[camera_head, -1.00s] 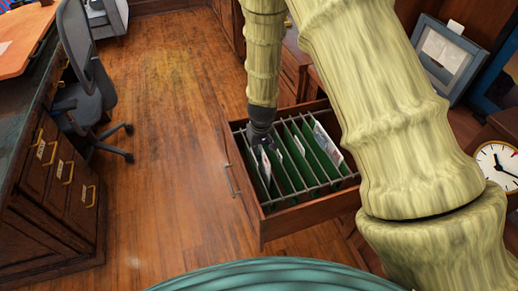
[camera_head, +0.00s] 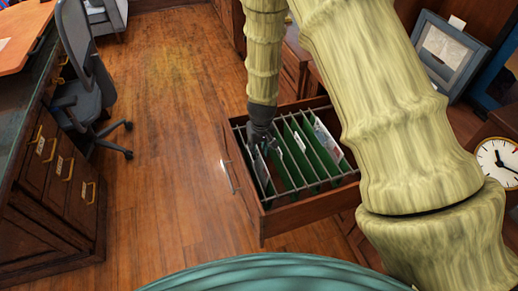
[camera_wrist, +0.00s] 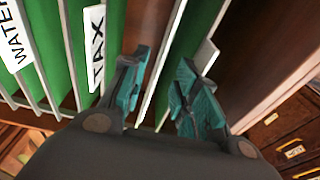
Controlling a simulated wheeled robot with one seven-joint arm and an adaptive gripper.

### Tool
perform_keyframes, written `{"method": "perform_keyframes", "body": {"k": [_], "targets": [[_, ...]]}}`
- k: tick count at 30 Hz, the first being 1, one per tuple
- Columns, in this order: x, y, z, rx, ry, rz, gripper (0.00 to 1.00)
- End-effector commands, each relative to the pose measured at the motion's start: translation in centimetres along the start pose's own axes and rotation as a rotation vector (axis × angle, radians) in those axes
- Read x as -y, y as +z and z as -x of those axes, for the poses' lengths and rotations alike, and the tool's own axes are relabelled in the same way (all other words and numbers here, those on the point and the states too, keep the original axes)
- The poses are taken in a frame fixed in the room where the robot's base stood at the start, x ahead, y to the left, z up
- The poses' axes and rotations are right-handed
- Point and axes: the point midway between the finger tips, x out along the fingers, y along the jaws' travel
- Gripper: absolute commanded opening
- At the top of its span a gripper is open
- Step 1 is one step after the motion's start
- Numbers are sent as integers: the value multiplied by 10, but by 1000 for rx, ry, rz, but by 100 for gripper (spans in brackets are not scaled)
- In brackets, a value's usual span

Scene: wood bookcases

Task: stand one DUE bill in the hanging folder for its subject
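My gripper (camera_head: 258,136) is down at the left part of the open file drawer, among the hanging folders. In the wrist view its two teal fingers (camera_wrist: 165,92) are apart, with a pale edge running between them and no bill clearly held. A green folder (camera_wrist: 58,40) stands left of the fingers beside the TAX tab (camera_wrist: 95,45). The WATER tab (camera_wrist: 15,40) is further left. Another green folder (camera_wrist: 198,28) stands behind the right finger; its label is not readable. A white paper (camera_head: 325,140) stands toward the right of the drawer; its text is too small to read.
The wooden drawer (camera_head: 310,212) is pulled out, with metal rails across its top. Framed picture (camera_head: 447,55) and clock (camera_head: 497,160) are at the right. A desk (camera_head: 45,215) and office chair (camera_head: 88,95) stand at the left. The floor (camera_head: 170,150) between is clear.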

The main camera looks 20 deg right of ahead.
Motion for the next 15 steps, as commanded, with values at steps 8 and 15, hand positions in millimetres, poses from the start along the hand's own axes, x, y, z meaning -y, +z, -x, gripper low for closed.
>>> {"method": "perform_keyframes", "body": {"k": [8, 15], "targets": [[0, 0, 4, -1, 0, 1, 30], [0, -1, 31, -2, 1, 0, 30]]}}
